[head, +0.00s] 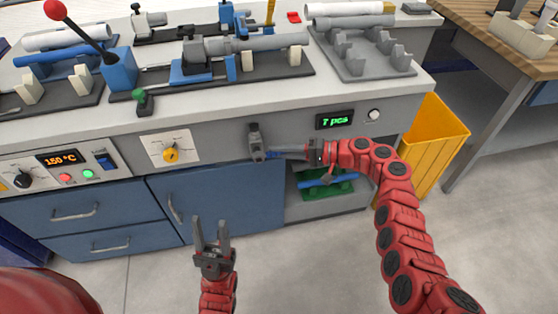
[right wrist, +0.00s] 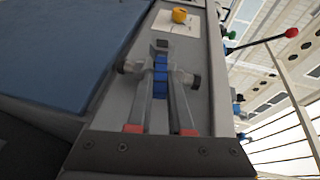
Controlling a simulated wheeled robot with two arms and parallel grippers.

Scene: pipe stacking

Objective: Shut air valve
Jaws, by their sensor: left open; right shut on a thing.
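The air valve (head: 255,138) is a grey fitting on the bench's front panel, with a blue handle (head: 271,155). My right gripper (head: 276,152) reaches it from the right and is shut on the blue handle. In the right wrist view the blue handle (right wrist: 160,78) lies between the two fingers, and the grey valve body (right wrist: 160,45) shows beyond it. The fingers partly cover the handle in the head view. My left gripper (head: 211,232) is open and empty, low in front of the blue cabinet doors, away from the valve.
A yellow knob (head: 171,154) is left of the valve. A green "7 pcs" display (head: 334,119) is above right. An open shelf with a green tray (head: 325,185) is below my right gripper. A yellow bin (head: 437,140) stands right. Pipes and clamps fill the benchtop (head: 210,110).

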